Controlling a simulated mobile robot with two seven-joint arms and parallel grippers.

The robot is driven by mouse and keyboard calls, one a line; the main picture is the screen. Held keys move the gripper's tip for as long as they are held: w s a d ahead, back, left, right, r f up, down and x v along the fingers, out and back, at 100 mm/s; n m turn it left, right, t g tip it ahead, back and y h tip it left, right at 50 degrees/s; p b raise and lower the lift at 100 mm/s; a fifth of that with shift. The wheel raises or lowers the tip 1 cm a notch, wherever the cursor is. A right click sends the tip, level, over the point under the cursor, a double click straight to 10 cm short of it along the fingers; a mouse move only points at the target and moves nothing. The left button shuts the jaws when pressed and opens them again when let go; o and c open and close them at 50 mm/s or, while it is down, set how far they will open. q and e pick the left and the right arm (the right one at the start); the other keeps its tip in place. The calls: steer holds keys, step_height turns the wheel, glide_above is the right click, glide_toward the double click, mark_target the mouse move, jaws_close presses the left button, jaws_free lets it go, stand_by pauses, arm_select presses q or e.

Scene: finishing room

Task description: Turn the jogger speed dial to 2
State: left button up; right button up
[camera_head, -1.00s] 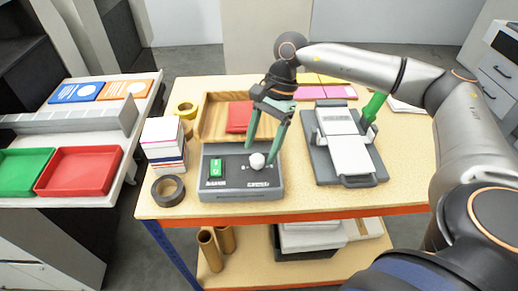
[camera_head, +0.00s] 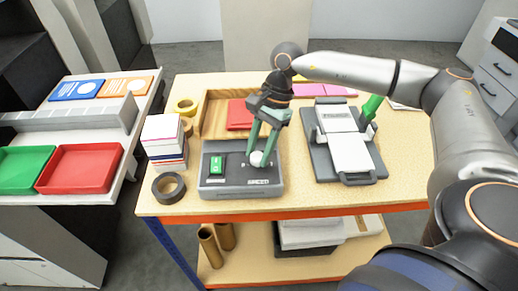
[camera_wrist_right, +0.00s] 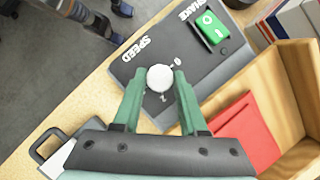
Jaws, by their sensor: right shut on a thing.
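The jogger's dark grey control panel (camera_head: 235,188) is at the front of the wooden tray on the table. The white round speed dial (camera_head: 257,158) sits on its right half; it also shows in the right wrist view (camera_wrist_right: 160,77), beside the word SPEED. My right gripper (camera_head: 262,162) has come down from above with its green fingers on either side of the dial and is shut on it; the fingers also show in the right wrist view (camera_wrist_right: 157,88). A green switch (camera_head: 216,165) is on the panel's left half. The dial's pointer is too small to read. My left gripper is not in view.
The wooden tray (camera_head: 209,120) holds a red item (camera_head: 240,115). A stack of books and paper (camera_head: 163,142) and a dark tape roll (camera_head: 168,188) stand to the left. A grey device with a green handle (camera_head: 346,150) is to the right.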

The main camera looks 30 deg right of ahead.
jaws_close()
